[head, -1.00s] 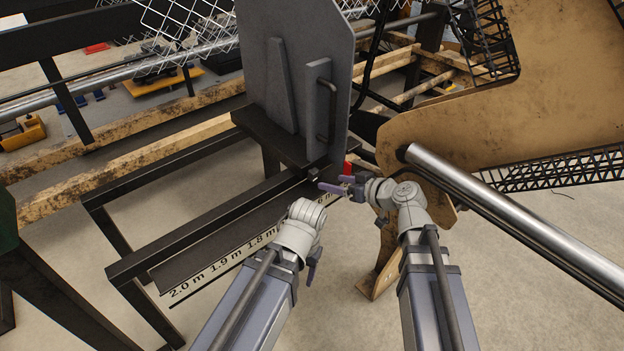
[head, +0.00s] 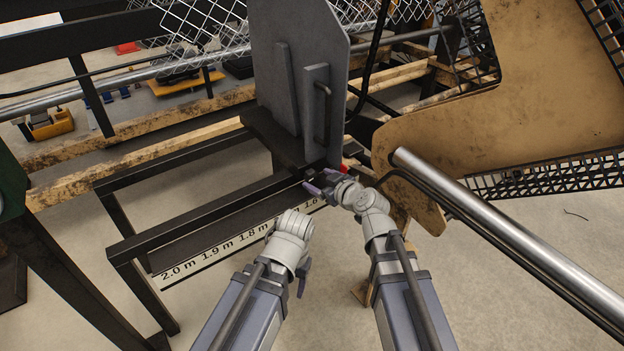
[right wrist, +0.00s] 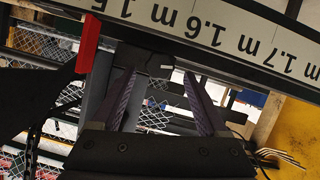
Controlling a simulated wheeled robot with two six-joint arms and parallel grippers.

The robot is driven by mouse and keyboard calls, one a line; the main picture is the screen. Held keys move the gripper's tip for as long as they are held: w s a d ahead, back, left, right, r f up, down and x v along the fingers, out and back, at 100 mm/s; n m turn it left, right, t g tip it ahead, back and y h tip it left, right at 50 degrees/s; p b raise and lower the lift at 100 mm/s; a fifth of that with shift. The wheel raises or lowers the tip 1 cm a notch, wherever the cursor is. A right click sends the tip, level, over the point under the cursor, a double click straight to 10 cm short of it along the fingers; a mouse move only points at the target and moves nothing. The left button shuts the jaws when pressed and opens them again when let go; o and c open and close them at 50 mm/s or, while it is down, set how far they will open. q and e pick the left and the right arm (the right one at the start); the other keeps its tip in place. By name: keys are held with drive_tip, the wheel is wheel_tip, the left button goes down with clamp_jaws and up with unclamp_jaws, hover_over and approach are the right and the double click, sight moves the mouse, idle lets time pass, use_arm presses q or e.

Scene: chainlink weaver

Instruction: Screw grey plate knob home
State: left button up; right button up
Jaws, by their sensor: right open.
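The grey plate (head: 300,70) stands upright on the dark frame, with a dark bar handle (head: 322,112) on its face. My right gripper (head: 316,186) is at the plate's foot, by the frame rail. In the right wrist view its two purple fingers (right wrist: 158,98) are apart, with a small dark block (right wrist: 155,62), possibly the knob, just beyond and between their tips. I cannot tell whether they touch it. My left gripper (head: 302,278) points down beside its wrist, mostly hidden, away from the plate.
A red piece (head: 343,169) sits close to the right gripper. A white scale strip (head: 215,255) runs along the frame. A steel tube (head: 500,225) and a worn tan panel (head: 470,130) crowd the right side. Chain-link mesh (head: 205,25) is behind.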

sight(314, 177)
drive_tip(key=b+x, duration=0.1)
drive_tip(key=x, duration=0.3)
drive_tip(key=shift+w+a+f, duration=0.1)
drive_tip(key=shift+w, duration=0.1)
drive_tip(key=shift+c, duration=0.2)
clamp_jaws()
